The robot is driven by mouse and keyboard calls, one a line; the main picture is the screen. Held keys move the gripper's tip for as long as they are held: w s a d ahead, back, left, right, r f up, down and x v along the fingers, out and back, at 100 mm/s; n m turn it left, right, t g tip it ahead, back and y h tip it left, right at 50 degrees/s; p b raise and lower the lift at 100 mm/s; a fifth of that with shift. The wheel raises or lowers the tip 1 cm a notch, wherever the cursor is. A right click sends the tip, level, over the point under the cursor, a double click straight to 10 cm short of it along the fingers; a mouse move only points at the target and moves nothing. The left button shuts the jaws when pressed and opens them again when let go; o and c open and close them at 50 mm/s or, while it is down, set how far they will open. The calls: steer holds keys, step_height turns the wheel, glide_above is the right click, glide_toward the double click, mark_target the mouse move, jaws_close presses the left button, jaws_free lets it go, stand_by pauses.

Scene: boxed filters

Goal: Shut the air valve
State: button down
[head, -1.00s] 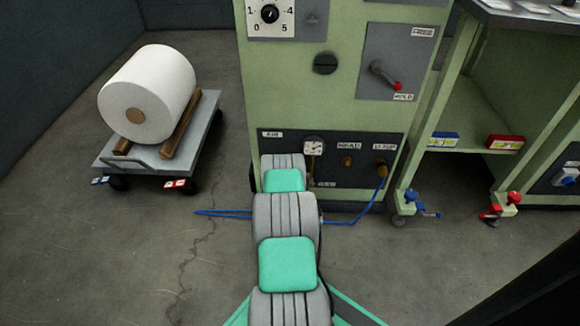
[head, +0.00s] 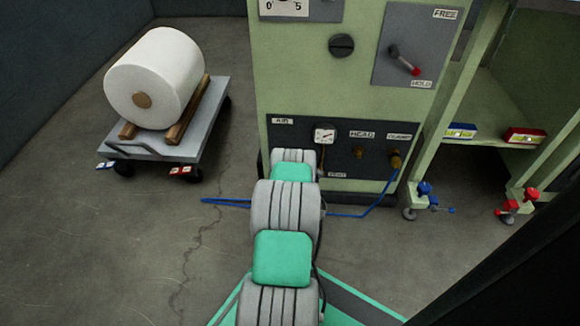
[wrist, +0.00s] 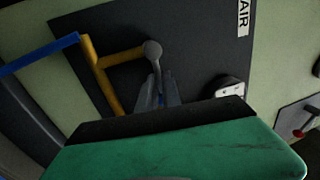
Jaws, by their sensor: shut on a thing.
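In the wrist view, the air valve shows as a grey round hub (wrist: 152,48) on a brass-coloured pipe (wrist: 112,75), near the AIR label (wrist: 243,15). A lever runs down from the hub between my gripper's fingers. My gripper (wrist: 158,93) is shut on this lever, and its green and black housing fills the lower picture. The fingers hide most of the lever, so its exact angle is hard to tell. In the head view, the AIR label (head: 283,121) shows on the dark lower panel (head: 375,172), but my arm hides the valve and the gripper.
A pressure gauge (head: 325,134) sits right of my arm, with brass fittings beyond. A blue hose (head: 365,208) runs from the panel along the floor. A cart (head: 205,115) bearing a white roll (head: 150,75) stands left. A green bench (head: 440,150) stands right.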

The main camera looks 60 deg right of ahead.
stand_by(0.4)
steer(key=c, duration=1.5)
jaws_free()
steer(key=shift+c, duration=0.2)
step_height(320, 180, up, 4)
steer(key=p, duration=0.3)
steer(key=shift+d+f, duration=0.1)
steer(key=shift+f, duration=0.05)
steer(key=s+a+r+p, duration=0.7)
steer(key=a+r, duration=0.2)
steer(key=a, duration=0.3)
steer(key=shift+s, duration=0.35)
steer(key=shift+r, duration=0.1)
